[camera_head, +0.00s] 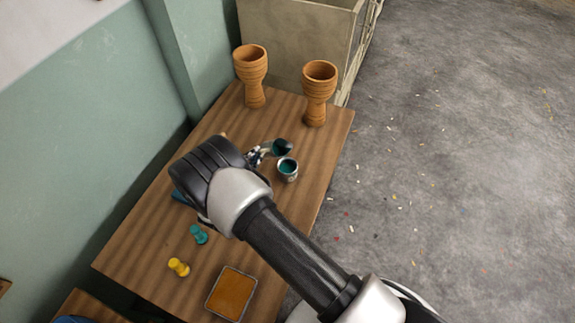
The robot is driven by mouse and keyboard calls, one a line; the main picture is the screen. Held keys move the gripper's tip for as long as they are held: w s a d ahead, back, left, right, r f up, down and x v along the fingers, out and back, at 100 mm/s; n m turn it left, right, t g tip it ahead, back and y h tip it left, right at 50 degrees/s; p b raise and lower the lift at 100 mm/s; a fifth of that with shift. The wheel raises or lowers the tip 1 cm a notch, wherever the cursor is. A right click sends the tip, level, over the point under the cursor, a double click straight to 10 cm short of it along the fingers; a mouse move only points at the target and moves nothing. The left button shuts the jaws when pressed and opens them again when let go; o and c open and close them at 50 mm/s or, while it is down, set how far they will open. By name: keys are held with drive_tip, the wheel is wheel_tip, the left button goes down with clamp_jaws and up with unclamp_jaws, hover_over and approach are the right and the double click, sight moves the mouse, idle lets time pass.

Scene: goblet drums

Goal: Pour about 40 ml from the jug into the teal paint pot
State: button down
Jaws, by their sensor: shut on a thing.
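My gripper (260,153) is above the middle of the wooden table and shut on the jug (282,147), a small vessel with a dark teal inside. The jug seems tilted, its mouth close to the teal paint pot (288,176). The pot is a small grey, upright vessel with teal paint in it, standing near the table's right edge. The jug is just behind the pot in this view; I cannot tell whether they touch. No stream of liquid can be made out. My arm hides part of the table and most of the grip.
Two wooden goblet drums (251,64) (319,80) stand at the table's far end. Near the front are a teal peg-like piece (199,235), a yellow one (178,267) and an orange-brown tray (232,293). A blue thing (179,197) is partly behind my arm. A wall (80,130) borders the left.

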drive_tip(key=shift+r, duration=0.1)
drive_tip(key=a+f+n+b, duration=0.1)
drive_tip(key=w+f+n+g+b, duration=0.1)
drive_tip(key=f, duration=0.1)
drive_tip(key=w+a+f+n+h+b, duration=0.1)
drive_tip(key=f, duration=0.1)
drive_tip(key=shift+a+g, duration=0.3)
drive_tip(key=shift+g, duration=0.1)
drive_tip(key=shift+w+a+f+n+g+h, duration=0.35)
drive_tip(key=shift+a+f+n, duration=0.15)
drive_tip(key=shift+n, duration=0.2)
drive_tip(key=shift+w+a+f+n+g+h, duration=0.35)
drive_tip(key=shift+a+f+n, duration=0.1)
drive_tip(key=shift+n, duration=0.25)
